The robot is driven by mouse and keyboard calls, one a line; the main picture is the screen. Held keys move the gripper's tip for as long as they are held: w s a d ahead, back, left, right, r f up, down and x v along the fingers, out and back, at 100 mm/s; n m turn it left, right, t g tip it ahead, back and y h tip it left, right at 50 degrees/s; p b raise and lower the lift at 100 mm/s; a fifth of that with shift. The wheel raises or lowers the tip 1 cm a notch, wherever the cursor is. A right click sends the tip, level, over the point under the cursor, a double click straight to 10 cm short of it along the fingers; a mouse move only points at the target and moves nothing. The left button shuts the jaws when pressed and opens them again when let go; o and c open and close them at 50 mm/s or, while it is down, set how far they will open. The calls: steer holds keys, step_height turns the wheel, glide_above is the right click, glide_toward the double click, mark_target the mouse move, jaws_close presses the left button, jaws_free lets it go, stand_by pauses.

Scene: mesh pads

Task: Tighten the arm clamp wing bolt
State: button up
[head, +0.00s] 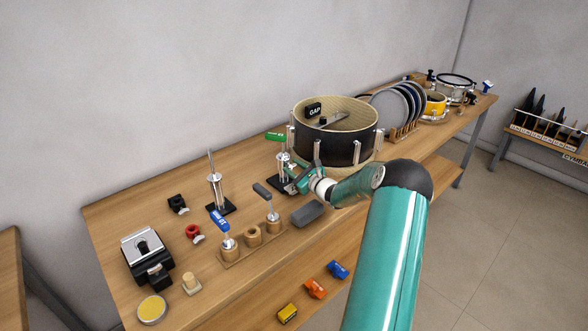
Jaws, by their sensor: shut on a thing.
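My gripper (297,184) is small in the head view, at the front right of a metal post stand (283,160) on a black base. Its jaws are shut on a small part low at this stand, which seems to be the arm clamp wing bolt. The bolt itself is hidden by the jaws, and its turn cannot be made out. My teal arm reaches in from the lower right.
A drum shell (336,145) stands close behind my gripper. A grey block (307,213) lies just in front. A second post stand (216,192) and a wooden holder with tools (253,236) are to the left. Discs stand in a rack (403,132) behind.

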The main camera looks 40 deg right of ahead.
steer(key=m, duration=0.3)
steer(key=shift+m, duration=0.4)
steer(key=o, duration=1)
steer(key=s, duration=1.4)
steer(key=shift+d, duration=0.2)
